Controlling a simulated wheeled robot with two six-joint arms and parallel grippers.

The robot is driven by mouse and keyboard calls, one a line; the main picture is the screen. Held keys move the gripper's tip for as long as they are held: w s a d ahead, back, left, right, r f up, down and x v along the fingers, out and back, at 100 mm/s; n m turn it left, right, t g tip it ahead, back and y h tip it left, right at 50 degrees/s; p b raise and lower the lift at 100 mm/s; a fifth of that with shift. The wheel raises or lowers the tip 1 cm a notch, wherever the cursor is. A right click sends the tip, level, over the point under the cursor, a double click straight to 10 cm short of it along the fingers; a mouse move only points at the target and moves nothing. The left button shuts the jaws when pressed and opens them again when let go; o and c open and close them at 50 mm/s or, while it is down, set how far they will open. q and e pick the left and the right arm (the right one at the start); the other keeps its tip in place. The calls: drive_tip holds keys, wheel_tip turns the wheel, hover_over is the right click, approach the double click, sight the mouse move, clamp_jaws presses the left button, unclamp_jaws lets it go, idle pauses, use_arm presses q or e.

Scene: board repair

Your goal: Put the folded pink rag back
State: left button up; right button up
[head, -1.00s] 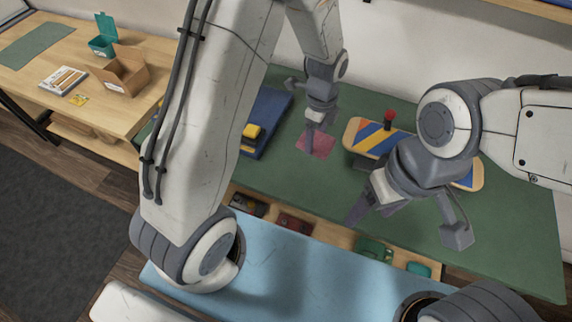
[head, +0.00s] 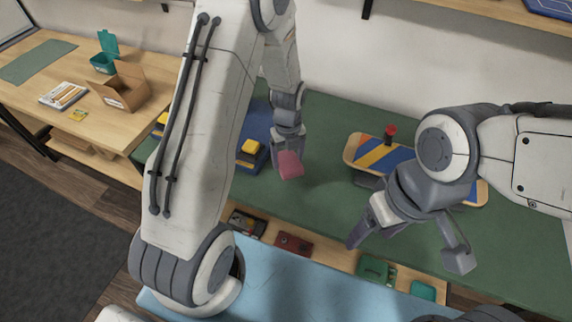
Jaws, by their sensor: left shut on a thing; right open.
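The folded pink rag (head: 290,165) hangs from my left gripper (head: 287,150), which is shut on it. The rag appears to be held above the green mat (head: 320,120), left of the striped board. The fingertips are partly hidden by the rag. My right gripper (head: 408,250) is open and empty, its two fingers spread wide over the front right of the bench.
A striped board (head: 372,157) with a red-topped knob (head: 390,132) lies on the mat, partly behind my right arm. A blue tray (head: 255,127) with yellow blocks is beside my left arm. An open drawer with several items, including a red one (head: 294,243), runs along the front. A side table (head: 120,150) holds a cardboard box (head: 122,86).

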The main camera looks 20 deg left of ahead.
sight(286, 166)
use_arm(q)
drive_tip(key=shift+a+f, duration=0.2)
drive_tip(key=shift+a, duration=0.1)
drive_tip(key=shift+f, duration=1.95)
